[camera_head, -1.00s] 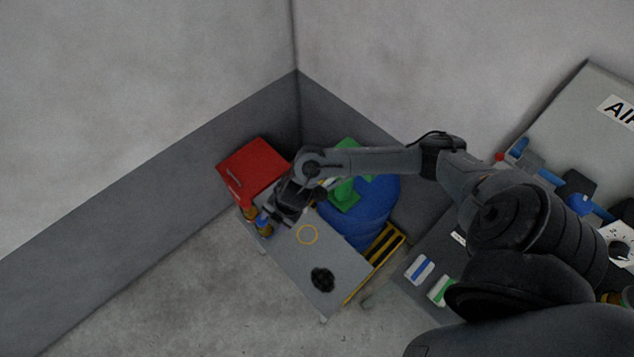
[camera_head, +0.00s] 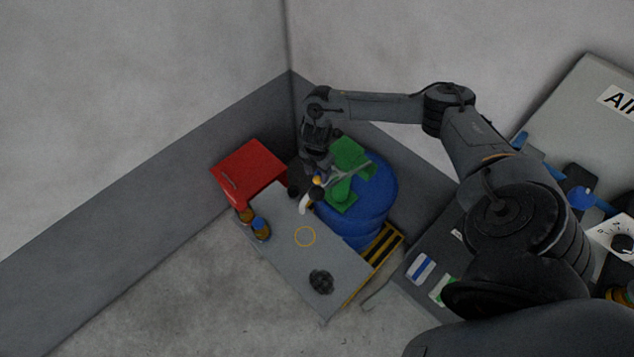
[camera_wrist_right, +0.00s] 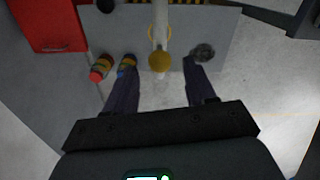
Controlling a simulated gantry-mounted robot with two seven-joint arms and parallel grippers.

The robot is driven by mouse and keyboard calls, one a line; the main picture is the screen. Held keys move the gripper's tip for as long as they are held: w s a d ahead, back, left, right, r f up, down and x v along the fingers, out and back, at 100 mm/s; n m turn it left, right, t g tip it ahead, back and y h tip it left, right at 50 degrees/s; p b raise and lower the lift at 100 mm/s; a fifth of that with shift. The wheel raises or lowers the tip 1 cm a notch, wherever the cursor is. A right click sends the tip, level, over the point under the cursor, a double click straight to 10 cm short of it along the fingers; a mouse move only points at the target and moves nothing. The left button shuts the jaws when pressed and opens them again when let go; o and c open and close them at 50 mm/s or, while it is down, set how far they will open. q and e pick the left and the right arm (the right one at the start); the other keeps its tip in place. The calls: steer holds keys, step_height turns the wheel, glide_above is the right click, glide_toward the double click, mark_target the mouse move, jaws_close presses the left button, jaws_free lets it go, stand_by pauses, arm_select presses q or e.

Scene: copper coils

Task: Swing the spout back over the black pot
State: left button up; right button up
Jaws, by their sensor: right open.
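A pale curved spout (camera_head: 304,205) points down over the grey bench, beside the blue drum. A yellow knob (camera_head: 318,180) sits at its upper part; in the right wrist view the knob (camera_wrist_right: 159,61) ends a pale tube. My right gripper (camera_head: 320,172) is open at the knob, its fingers (camera_wrist_right: 160,78) on either side in the wrist view; contact is unclear. A dark, rough round thing (camera_head: 321,281) lies at the bench's near end. A smaller black thing (camera_head: 294,191) is at the far end, partly hidden. I cannot tell which is the black pot. My left gripper is not seen.
A yellow ring (camera_head: 305,236) marks the grey bench (camera_head: 283,225). Two small bottles (camera_head: 260,228) stand at its left edge, by a red cabinet (camera_head: 250,170). The blue drum (camera_head: 360,215) bears a green piece (camera_head: 345,160). The bench middle is clear.

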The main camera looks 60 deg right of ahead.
mark_target(317, 183)
steer(key=shift+f, duration=3.45)
jaws_close()
